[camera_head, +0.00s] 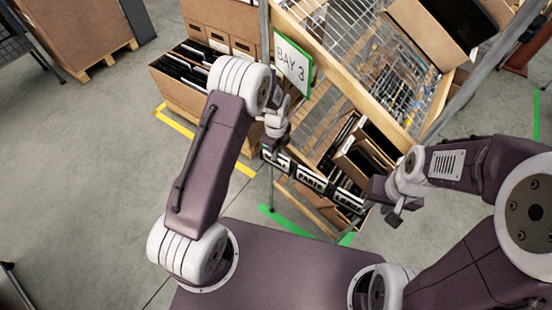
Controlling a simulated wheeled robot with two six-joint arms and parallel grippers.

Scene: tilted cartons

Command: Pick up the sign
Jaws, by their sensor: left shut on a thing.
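The sign (292,66) is a white board with a green border and the words "BAY 3". It stands slightly tilted in front of the rack, beside a grey post. My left gripper (287,103) is at the sign's lower edge and is shut on it; the fingertips are small and partly hidden by my wrist. My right gripper (388,208) is lower right, well apart from the sign, near the right end of a row of black-and-white labels. Its fingers are too unclear to show whether they are open.
A rack with a wooden beam (345,78) and wire mesh fills the upper right, with tilted cartons (365,150). The labels (311,180) run along its lower edge. Cartons of files (183,72) stand behind my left arm. Open grey floor (90,150) lies to the left.

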